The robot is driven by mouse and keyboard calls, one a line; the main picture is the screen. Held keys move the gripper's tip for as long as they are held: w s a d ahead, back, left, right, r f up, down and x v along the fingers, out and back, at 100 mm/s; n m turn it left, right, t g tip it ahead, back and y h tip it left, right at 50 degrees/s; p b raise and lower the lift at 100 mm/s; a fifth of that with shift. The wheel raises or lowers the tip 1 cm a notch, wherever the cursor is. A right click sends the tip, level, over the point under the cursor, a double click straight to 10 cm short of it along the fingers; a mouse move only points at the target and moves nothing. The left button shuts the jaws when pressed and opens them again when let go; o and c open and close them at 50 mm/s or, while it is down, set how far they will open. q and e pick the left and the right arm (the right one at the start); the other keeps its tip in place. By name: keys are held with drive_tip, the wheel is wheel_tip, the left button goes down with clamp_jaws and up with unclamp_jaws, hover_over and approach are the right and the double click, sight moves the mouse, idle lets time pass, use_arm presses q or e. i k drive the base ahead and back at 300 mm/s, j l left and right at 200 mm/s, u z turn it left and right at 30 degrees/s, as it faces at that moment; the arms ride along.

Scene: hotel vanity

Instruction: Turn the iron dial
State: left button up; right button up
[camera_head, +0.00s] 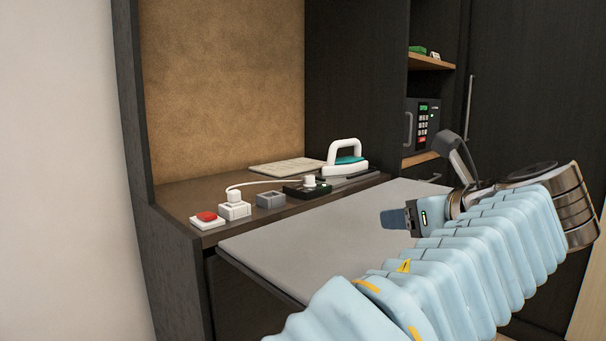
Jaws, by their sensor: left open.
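The iron (344,166) is white with a teal part under its handle. It sits on the dark counter behind the grey board. Its dial is too small to make out. My left gripper (393,218) is over the right part of the grey board, in front of the iron and to its right, well apart from it. It is open and I see nothing held in it. My right gripper is out of view.
The grey board (290,240) is bare on its left part. On the counter (190,192) stand a red button (207,216), a white socket box with a plug (234,208), a grey box (270,200) and a black plug unit (300,190). A safe (423,122) stands at right.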

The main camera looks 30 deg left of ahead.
sight(309, 179)
drive_tip(key=i+j, duration=0.35)
drive_tip(key=j, duration=0.2)
drive_tip(key=i+j, duration=0.4)
drive_tip(key=j, duration=0.1)
